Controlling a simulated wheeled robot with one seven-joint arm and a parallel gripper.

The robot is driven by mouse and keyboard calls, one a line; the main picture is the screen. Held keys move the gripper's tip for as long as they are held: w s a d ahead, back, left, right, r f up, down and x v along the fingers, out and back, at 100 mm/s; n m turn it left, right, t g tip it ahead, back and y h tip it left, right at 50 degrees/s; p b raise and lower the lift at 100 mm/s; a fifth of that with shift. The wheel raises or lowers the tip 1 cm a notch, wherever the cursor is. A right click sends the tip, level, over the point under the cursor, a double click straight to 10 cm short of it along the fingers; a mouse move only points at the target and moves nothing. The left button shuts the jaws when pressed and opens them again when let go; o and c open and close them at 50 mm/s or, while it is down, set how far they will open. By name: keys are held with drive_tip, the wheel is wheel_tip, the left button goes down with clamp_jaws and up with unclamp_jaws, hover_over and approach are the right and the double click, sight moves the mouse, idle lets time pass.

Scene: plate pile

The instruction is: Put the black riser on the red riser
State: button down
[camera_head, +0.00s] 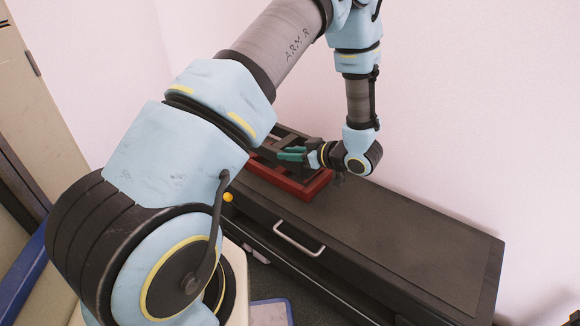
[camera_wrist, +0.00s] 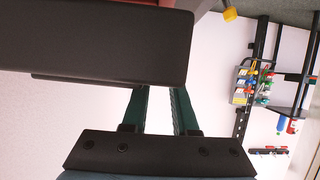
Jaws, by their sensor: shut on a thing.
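The red riser (camera_head: 307,190) sits on the dark cabinet top and is partly hidden behind my arm. The black riser (camera_head: 284,133) shows as dark bars over the red riser, also partly hidden by my arm. I cannot tell whether the two touch. My gripper (camera_head: 290,154) has teal fingers shut on the black riser from the right side. In the wrist view the black riser (camera_wrist: 110,42) fills the upper left, with the teal fingers of my gripper (camera_wrist: 164,95) reaching to its edge.
The long dark cabinet (camera_head: 420,225) has a metal handle (camera_head: 298,239) on its front. Its top is clear to the right of the risers. A pale wall stands close behind. A yellow ball-like thing (camera_head: 228,197) shows near the cabinet's front left. A rack of tools (camera_wrist: 265,85) stands far off.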

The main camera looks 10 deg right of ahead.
sight(289, 167)
drive_tip(key=shift+f+b, duration=0.4)
drive_tip(key=shift+f, duration=1.55)
drive_tip(key=shift+f, duration=0.4)
drive_tip(key=c, duration=0.7)
unclamp_jaws()
